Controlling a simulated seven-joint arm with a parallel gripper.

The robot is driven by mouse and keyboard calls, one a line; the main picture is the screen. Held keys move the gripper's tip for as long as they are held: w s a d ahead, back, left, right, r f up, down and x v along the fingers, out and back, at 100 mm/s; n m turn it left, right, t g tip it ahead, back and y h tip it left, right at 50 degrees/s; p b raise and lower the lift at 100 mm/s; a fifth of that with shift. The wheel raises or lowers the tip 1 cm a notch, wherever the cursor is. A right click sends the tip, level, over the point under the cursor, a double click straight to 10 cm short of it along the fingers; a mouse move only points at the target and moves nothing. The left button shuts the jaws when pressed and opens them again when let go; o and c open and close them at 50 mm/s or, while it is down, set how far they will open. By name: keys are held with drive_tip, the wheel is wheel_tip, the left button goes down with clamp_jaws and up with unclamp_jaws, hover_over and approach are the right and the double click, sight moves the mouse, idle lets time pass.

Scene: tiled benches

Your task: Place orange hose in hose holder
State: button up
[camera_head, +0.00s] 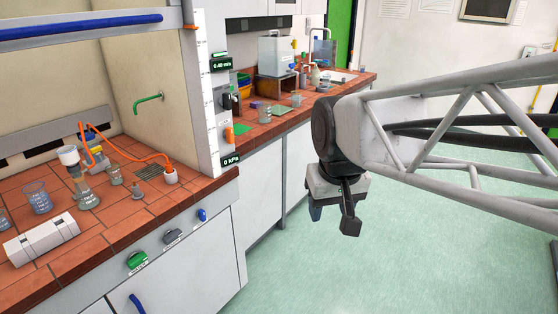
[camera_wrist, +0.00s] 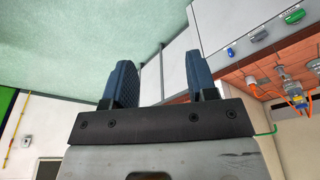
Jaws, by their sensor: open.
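The orange hose (camera_head: 135,155) lies in the fume hood on the left. It loops up near a filter flask (camera_head: 84,190) and runs right to a small white cup-shaped piece (camera_head: 171,177), where its right end appears to sit. This piece may be the hose holder, but I cannot tell for certain. In the wrist view, orange hose (camera_wrist: 297,101) shows at the right edge beside glassware. My gripper (camera_head: 332,217) is open and empty over the floor, right of the benches and well apart from the hose. Its two blue-lined fingers (camera_wrist: 160,72) stand apart in the wrist view.
A beaker (camera_head: 38,200) and a white box-like block (camera_head: 41,238) stand at the hood's front left. The raised sash (camera_head: 90,24) spans the top. A second bench (camera_head: 262,133) holds several items. The floor (camera_head: 400,250) is clear.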

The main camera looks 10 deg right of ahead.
drive_tip(key=s+d+f, duration=0.2)
drive_tip(key=s+f, duration=0.2)
drive_tip(key=s, duration=0.4)
drive_tip(key=shift+s+f+m, duration=0.35)
drive_tip(key=shift+m, duration=0.05)
drive_tip(key=shift+w, duration=0.15)
idle(0.7)
